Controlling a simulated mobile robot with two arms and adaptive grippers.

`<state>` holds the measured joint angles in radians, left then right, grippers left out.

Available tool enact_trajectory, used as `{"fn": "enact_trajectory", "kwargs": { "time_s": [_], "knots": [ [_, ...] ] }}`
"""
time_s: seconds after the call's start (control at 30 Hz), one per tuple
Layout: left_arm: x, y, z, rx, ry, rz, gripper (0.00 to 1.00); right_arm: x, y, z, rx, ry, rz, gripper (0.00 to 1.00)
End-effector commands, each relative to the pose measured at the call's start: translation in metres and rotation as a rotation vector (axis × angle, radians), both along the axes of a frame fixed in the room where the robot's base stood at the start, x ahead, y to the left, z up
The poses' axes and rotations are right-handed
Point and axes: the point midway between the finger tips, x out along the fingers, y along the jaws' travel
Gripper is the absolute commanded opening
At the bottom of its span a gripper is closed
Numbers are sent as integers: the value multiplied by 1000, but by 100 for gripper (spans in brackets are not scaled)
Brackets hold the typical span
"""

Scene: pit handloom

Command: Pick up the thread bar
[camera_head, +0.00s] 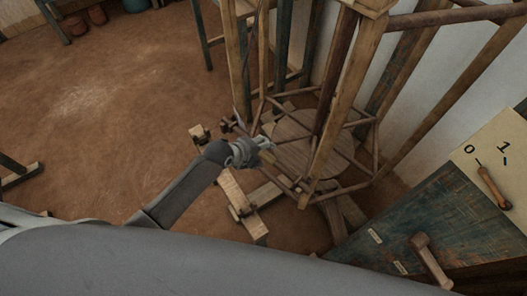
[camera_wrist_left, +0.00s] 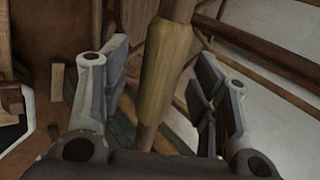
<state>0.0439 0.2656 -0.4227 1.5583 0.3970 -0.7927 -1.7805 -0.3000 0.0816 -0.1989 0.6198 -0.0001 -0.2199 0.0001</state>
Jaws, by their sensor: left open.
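My left gripper (camera_head: 264,144) reaches in from the left to the near side of a wooden frame of upright posts and thin rods. In the left wrist view its two fingers stand apart with nothing clamped between them. A wooden bar with a thicker, pale yellowish sleeve (camera_wrist_left: 164,68) runs between and beyond the fingers; it looks like the thread bar. I see a gap on each side of it. In the head view I cannot tell which rod this is, as the gripper hides part of that area. My right gripper is not in view.
The wooden frame (camera_head: 336,98) has posts and slanting rods close around the gripper. A low wooden beam (camera_head: 240,208) lies below on the brown floor (camera_head: 110,110). A worn blue-green table (camera_head: 440,225) with wooden-handled tools stands at right. Open floor lies to the left.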

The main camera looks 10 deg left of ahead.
Motion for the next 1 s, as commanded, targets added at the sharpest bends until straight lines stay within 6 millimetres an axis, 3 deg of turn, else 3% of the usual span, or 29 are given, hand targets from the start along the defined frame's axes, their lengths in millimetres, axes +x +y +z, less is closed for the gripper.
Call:
{"fn": "enact_trajectory", "kwargs": {
  "time_s": [0.07,0.5,0.83,1.0],
  "knots": [
    [0,0,0,0,0,0,55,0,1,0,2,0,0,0],
    [0,0,0,0,0,0,0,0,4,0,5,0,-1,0],
    [0,0,3,-1,-3,-1,0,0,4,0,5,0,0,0],
    [1,0,15,0,-4,-1,0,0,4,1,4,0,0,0]
  ]
}}
